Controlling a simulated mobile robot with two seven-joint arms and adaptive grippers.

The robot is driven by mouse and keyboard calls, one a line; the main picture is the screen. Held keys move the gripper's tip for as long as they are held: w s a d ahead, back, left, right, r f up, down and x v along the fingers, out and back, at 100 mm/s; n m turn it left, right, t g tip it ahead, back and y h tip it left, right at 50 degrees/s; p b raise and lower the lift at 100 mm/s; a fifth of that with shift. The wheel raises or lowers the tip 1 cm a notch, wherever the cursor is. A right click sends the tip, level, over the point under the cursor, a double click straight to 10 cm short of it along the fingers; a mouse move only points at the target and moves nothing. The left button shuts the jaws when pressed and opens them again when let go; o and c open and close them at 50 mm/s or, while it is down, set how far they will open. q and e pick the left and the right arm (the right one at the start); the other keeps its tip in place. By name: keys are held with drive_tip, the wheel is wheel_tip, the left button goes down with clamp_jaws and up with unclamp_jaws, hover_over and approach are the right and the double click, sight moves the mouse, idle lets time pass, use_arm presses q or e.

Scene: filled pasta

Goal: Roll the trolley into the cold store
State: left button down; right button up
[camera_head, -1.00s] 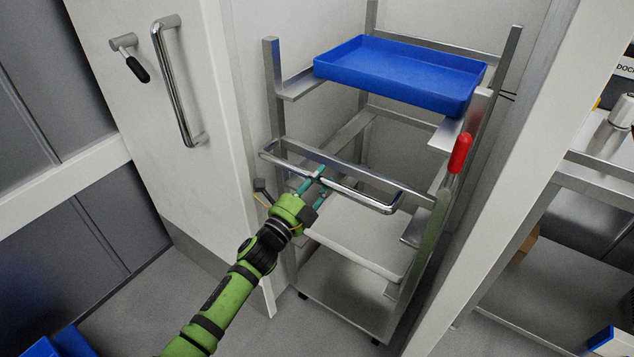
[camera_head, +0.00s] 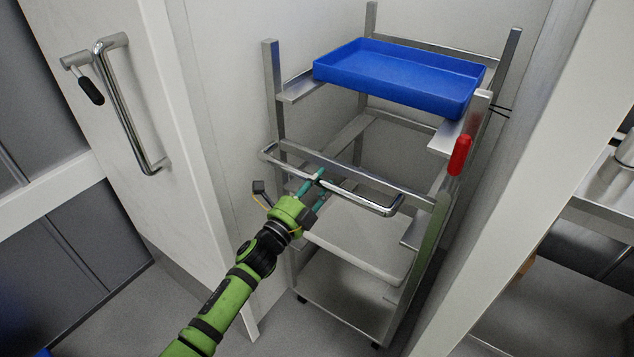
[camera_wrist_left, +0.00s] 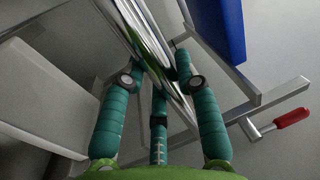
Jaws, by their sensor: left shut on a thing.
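The steel trolley (camera_head: 345,315) stands upright in the doorway of the cold store, with white walls (camera_head: 325,35) close around it. A blue tray (camera_head: 400,75) sits on its upper rails, and a white tray (camera_head: 350,250) lies lower down. My left gripper (camera_head: 316,181) is shut on the trolley's push handle (camera_head: 372,203). In the left wrist view its teal fingers close around the chrome bar (camera_wrist_left: 143,40). A red-gripped lever (camera_head: 460,155) sticks up at the trolley's right front post; it also shows in the wrist view (camera_wrist_left: 292,118). My right gripper is not in view.
The open white door (camera_head: 150,120) with a long chrome handle (camera_head: 130,115) stands to the left. The white door frame (camera_head: 520,190) is close on the trolley's right. A steel bench (camera_head: 595,205) is beyond it. Grey floor (camera_head: 120,325) is clear at front left.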

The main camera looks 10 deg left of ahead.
use_arm(q)
drive_tip(key=shift+w+r, duration=0.1)
drive_tip(key=shift+r, duration=0.2)
drive_tip(key=c, duration=0.9)
unclamp_jaws()
drive_tip(key=shift+w+d+f, duration=0.1)
drive_tip(key=shift+w+f, duration=0.1)
drive_tip(key=shift+s+f, duration=0.1)
drive_tip(key=shift+s, duration=0.25)
drive_tip(key=v, duration=1.1)
drive_tip(key=shift+s, duration=0.2)
